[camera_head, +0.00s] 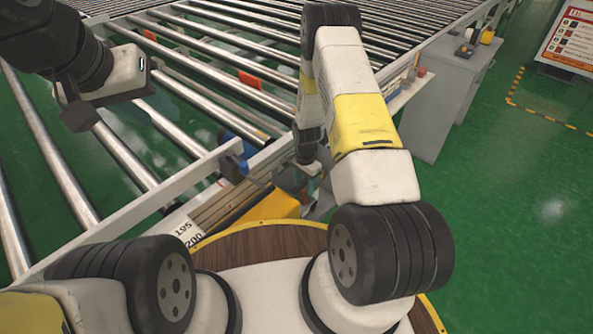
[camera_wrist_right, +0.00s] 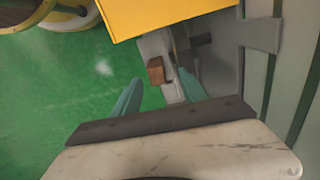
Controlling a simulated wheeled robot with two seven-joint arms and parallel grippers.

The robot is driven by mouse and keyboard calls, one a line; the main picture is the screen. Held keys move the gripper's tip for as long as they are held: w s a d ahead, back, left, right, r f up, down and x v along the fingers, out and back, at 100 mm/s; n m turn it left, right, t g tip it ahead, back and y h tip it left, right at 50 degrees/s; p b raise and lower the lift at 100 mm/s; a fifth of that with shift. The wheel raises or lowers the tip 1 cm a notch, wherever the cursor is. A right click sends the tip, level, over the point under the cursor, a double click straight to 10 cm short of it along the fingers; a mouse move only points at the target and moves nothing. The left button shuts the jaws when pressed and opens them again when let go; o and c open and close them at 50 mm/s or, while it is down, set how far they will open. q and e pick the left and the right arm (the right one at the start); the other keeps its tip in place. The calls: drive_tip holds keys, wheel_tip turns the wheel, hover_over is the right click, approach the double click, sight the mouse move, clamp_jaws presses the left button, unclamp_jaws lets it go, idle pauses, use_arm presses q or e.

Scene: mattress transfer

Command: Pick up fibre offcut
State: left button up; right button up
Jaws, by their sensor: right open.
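A small brown block (camera_wrist_right: 155,70), which looks like the fibre offcut, shows in the right wrist view. It lies by a grey metal part below the yellow panel's edge. My right gripper (camera_wrist_right: 158,78) is open, its teal fingers apart, and the block appears beyond and between the fingertips. I cannot tell the remaining distance or any contact. In the head view my right gripper (camera_head: 305,182) reaches down beside the conveyor edge, partly hidden by its arm; the block cannot be made out there. My left gripper (camera_head: 75,112) is at the upper left above the rollers, its jaws unclear.
A roller conveyor (camera_head: 200,85) with metal rollers fills the left and back. Its near rail, brown strips (camera_head: 228,206) and a yellow panel (camera_head: 272,208) lie close to my right gripper. A grey cabinet (camera_head: 445,90) stands at right. Green floor (camera_head: 520,200) is open at right.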

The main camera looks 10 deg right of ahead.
sight(305, 190)
drive_tip(key=f, duration=0.5)
drive_tip(key=shift+s+f, duration=0.2)
drive_tip(key=shift+s, duration=0.05)
clamp_jaws()
